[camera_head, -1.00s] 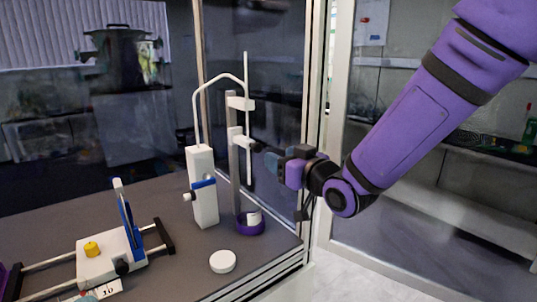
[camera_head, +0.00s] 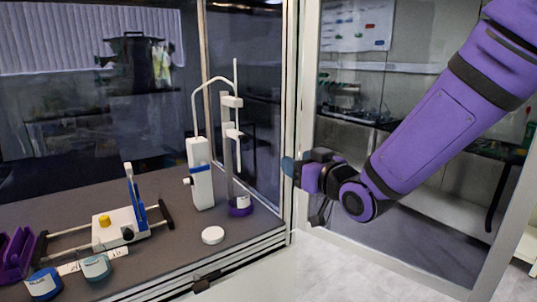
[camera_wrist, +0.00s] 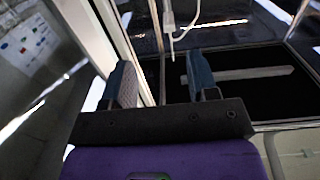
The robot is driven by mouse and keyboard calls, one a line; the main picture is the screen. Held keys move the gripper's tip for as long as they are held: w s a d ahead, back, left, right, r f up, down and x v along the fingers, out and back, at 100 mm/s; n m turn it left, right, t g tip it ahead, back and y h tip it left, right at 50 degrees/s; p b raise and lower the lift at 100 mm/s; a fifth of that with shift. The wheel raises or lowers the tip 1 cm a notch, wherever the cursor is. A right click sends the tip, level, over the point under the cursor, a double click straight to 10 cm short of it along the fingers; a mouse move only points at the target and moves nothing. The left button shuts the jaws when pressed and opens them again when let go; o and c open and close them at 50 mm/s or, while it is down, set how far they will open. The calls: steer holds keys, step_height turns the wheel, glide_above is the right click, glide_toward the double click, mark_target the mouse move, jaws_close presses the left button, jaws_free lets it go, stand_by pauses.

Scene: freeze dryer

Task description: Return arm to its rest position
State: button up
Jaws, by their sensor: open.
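My purple arm reaches in from the upper right in the head view. My gripper (camera_head: 290,167) is at its end, outside the bench's right edge, beside the glass enclosure's corner post. In the wrist view the two blue-grey fingers of my gripper (camera_wrist: 160,85) stand wide apart with nothing between them. The white device with a bent tube (camera_head: 201,175) and the stand with a purple base (camera_head: 240,208) are upright on the bench, to the left of my gripper and apart from it.
A white round cap (camera_head: 213,235) lies near the front edge of the dark bench (camera_head: 165,255). The metal corner post (camera_head: 290,110) is close to my gripper.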

steer(key=s+d+r+m+g+h, duration=0.2)
steer(key=s+d+h, duration=0.2)
steer(key=d, duration=0.4)
steer(key=s+d+r+m+g+h, duration=0.1)
steer(key=s+d+m+g+h, duration=0.1)
steer(key=s+d+h, duration=0.35)
steer(key=s+d+m+g, duration=0.1)
steer(key=s+d+g, duration=0.2)
steer(key=s+d, duration=0.2)
steer(key=s+d+m+g, duration=0.1)
steer(key=s+d, duration=0.3)
steer(key=s, duration=0.8)
steer(key=shift+d+r+m+g, duration=0.15)
steer(key=shift+d+m+g, duration=0.25)
steer(key=shift+g, duration=0.5)
